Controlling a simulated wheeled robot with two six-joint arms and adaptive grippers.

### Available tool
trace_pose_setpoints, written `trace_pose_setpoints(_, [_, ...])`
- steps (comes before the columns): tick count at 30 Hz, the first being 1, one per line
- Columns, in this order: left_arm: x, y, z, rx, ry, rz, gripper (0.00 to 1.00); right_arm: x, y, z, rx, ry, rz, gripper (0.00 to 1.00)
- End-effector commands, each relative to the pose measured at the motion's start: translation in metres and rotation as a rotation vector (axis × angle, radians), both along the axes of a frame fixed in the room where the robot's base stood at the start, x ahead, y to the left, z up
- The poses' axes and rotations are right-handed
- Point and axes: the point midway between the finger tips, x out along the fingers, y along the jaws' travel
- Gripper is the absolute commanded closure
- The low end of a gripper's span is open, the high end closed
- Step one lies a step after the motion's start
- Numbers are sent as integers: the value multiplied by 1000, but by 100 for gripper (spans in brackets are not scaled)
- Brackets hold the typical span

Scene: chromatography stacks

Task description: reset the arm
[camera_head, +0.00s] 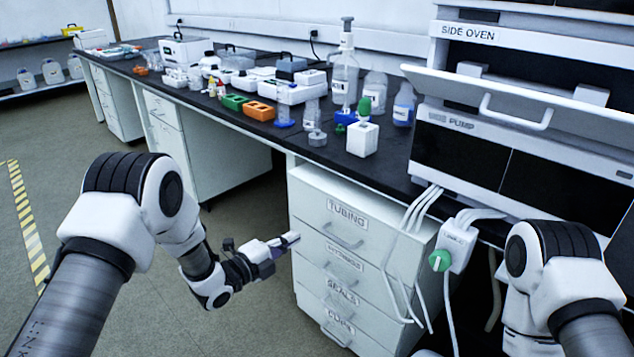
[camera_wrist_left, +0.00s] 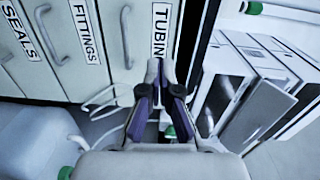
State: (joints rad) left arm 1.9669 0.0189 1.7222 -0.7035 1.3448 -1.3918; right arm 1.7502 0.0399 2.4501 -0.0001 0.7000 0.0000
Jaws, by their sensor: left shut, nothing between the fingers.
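My left gripper (camera_head: 288,241) is held out in front of the white drawer cabinet (camera_head: 315,195), at the left of its front. In the left wrist view its two dark fingers (camera_wrist_left: 157,72) are together and hold nothing. My left arm comes in from the left and bends toward the cabinet. My right arm shows only in part at the lower right, and its gripper is out of the picture.
The drawers carry labels such as TUBING (camera_head: 347,214). A black bench (camera_head: 375,195) above holds bottles, racks and instruments. A SIDE OVEN stack (camera_head: 520,110) has an opened, tilted front panel. White tubes and a green-knobbed valve (camera_head: 440,260) hang near the right arm. Floor at left is clear.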

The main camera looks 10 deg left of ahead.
Motion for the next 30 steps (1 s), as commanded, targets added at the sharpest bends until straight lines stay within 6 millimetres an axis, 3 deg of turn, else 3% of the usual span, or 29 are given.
trace_pose_setpoints(5, [-72, 21, -110, -23, 347, 124, 100, 0, 0, -1, 0, 0, 0, 60])
trace_pose_setpoints(9, [-164, 54, -193, -141, 816, 376, 100, 0, 0, 0, 0, 0, 0, 60])
trace_pose_setpoints(13, [-258, 82, -236, -279, 1198, 683, 100, 0, 0, 0, 0, 0, 0, 60])
trace_pose_setpoints(17, [-338, 103, -250, -415, 1463, 1017, 100, 0, 0, 0, 0, 0, 0, 60])
trace_pose_setpoints(21, [-410, 121, -244, -597, 1635, 1432, 100, 0, 0, -1, 0, 0, 0, 60])
trace_pose_setpoints(25, [-431, 126, -243, -824, 1655, 1730, 100, 0, 0, -1, 0, 0, 0, 60])
trace_pose_setpoints(27, [-430, 126, -203, -819, 1653, 1719, 100, -1, 0, 39, 0, 2, 0, 60])
trace_pose_setpoints(30, [-429, 126, -172, -818, 1654, 1715, 100, 1, 0, 71, 0, -1, 0, 60])
